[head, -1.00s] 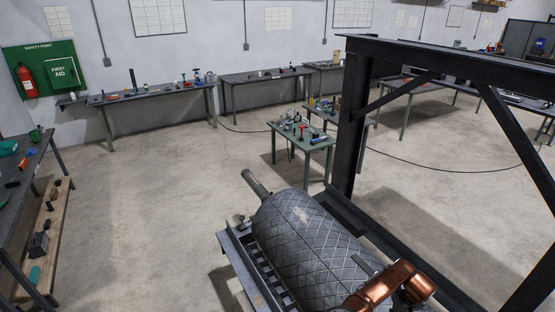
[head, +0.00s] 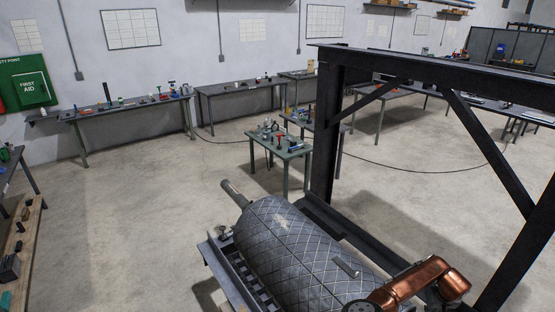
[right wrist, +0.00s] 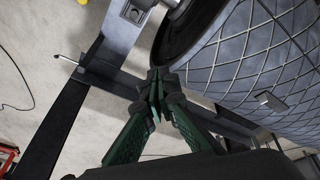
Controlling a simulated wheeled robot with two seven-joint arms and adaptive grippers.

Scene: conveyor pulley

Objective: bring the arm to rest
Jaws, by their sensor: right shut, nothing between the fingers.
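My right arm (head: 418,281), copper-coloured, reaches over the near end of the conveyor pulley (head: 290,235) at the bottom of the head view. The pulley is a large grey drum with a diamond-pattern surface. In the right wrist view my right gripper (right wrist: 157,84) has its green fingers together with nothing between them. It is in front of the dark end rim of the pulley (right wrist: 265,62), next to the steel frame; I cannot tell whether it touches. My left gripper is not in view.
A black steel gantry (head: 328,130) stands right of the pulley. A small green table (head: 283,150) with tools is behind it. Workbenches (head: 130,107) line the back wall. Open floor (head: 130,200) lies between.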

